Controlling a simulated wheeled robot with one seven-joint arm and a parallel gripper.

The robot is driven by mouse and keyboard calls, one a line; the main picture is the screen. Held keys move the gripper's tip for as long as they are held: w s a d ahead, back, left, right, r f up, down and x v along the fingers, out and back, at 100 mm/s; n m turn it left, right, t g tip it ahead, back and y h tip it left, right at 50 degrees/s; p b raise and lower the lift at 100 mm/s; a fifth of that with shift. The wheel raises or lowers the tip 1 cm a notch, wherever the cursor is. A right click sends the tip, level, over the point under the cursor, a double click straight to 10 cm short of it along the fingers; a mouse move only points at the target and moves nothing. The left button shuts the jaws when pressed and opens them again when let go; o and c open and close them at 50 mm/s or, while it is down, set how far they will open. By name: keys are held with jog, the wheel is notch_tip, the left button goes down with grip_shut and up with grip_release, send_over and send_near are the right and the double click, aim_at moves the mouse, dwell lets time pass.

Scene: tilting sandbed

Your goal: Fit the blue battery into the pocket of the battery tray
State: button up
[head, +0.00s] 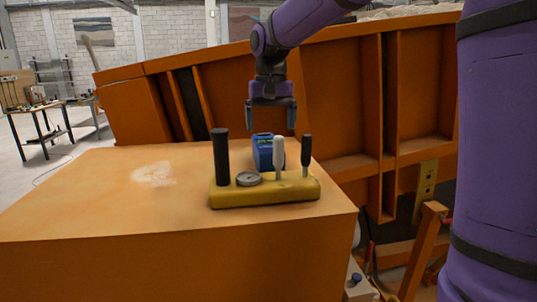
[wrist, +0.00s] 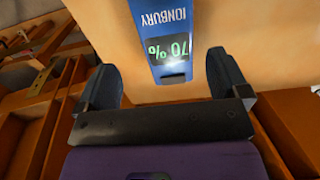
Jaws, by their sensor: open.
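The blue battery (head: 263,152) rests on the orange box top, behind a yellow control block that partly hides it. In the wrist view the battery (wrist: 165,30) shows the word IONBURY and a green 70% display. My gripper (head: 271,120) hangs above the battery, pointing down, open and empty. In the wrist view its two fingers (wrist: 165,66) lie on either side of the battery's near end, with gaps on both sides. I cannot make out the battery tray or its pocket in either view.
The yellow control block (head: 265,192) carries upright black and white levers and a round gauge, close in front of the battery. A tall orange ribbed wall (head: 345,90) rises behind. The left of the orange box top (head: 100,205) is clear apart from a pale patch.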

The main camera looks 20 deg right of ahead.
aim_at(267, 142)
jog(key=shift+w+a+f, duration=0.1)
jog(key=shift+a+f, duration=0.1)
jog(key=shift+f, duration=1.55)
jog(key=shift+a+f, duration=0.2)
jog(key=shift+f, duration=1.55)
grip_shut()
jog(key=shift+r, duration=0.1)
